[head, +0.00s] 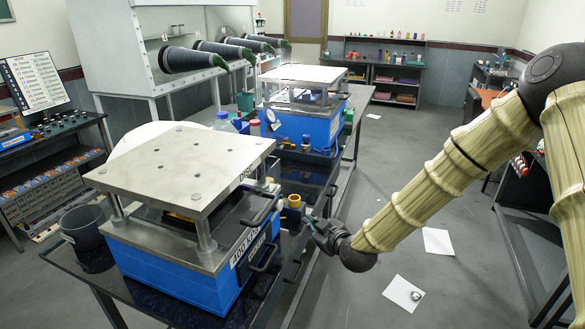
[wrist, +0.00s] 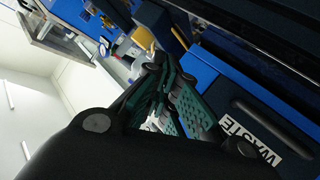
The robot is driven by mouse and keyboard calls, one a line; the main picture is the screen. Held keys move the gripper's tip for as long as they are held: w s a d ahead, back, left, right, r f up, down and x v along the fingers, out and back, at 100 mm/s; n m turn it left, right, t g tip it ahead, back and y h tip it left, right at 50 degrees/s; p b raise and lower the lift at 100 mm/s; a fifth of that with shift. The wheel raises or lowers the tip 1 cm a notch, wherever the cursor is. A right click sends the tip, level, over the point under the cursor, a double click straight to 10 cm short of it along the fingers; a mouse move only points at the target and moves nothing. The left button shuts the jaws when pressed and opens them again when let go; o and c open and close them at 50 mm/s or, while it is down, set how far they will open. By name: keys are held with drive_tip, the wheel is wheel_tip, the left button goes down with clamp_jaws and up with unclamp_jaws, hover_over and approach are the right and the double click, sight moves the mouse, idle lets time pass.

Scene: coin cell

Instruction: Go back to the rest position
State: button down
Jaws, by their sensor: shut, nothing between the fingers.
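My gripper (head: 322,232) is at the end of my arm, which reaches in from the right in the head view. It is just off the right side of the near blue machine (head: 175,265), close to its front handles. In the wrist view the green and grey fingers of my gripper (wrist: 158,75) are shut and empty. A blue front with a "WASTE" label (wrist: 250,140) fills the right of the wrist view.
A dark bench (head: 62,258) carries the near machine and a second blue machine (head: 300,128) behind it. A dark bin (head: 85,227) stands at left. Paper sheets (head: 438,241) lie on the open grey floor. A fume cabinet (head: 120,50) stands behind.

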drive_tip(key=s+d+f+m+g+h, duration=0.2)
drive_tip(key=s+d+f+m+g, duration=0.15)
drive_tip(key=s+f, duration=0.8)
drive_tip(key=s+d+f+m+g+h, duration=0.1)
drive_tip(key=s+d+f+m+g, duration=0.3)
drive_tip(key=s+f, duration=0.75)
drive_tip(key=s+d+f+m+g+h, duration=0.1)
drive_tip(key=s+d+f, duration=0.2)
drive_tip(key=s, duration=0.5)
drive_tip(key=s+d+f+m+g+h, duration=0.1)
drive_tip(key=s+d+f+g, duration=0.1)
drive_tip(key=s+d, duration=0.3)
drive_tip(key=s+d+f+m+g+h, duration=0.1)
drive_tip(key=s+d+f, duration=0.3)
drive_tip(key=s, duration=0.9)
drive_tip(key=shift+s+d+f+m+g+h, duration=0.15)
drive_tip(key=shift+d+f+m+g+h, duration=0.05)
drive_tip(key=shift+d+m+g+h, duration=0.25)
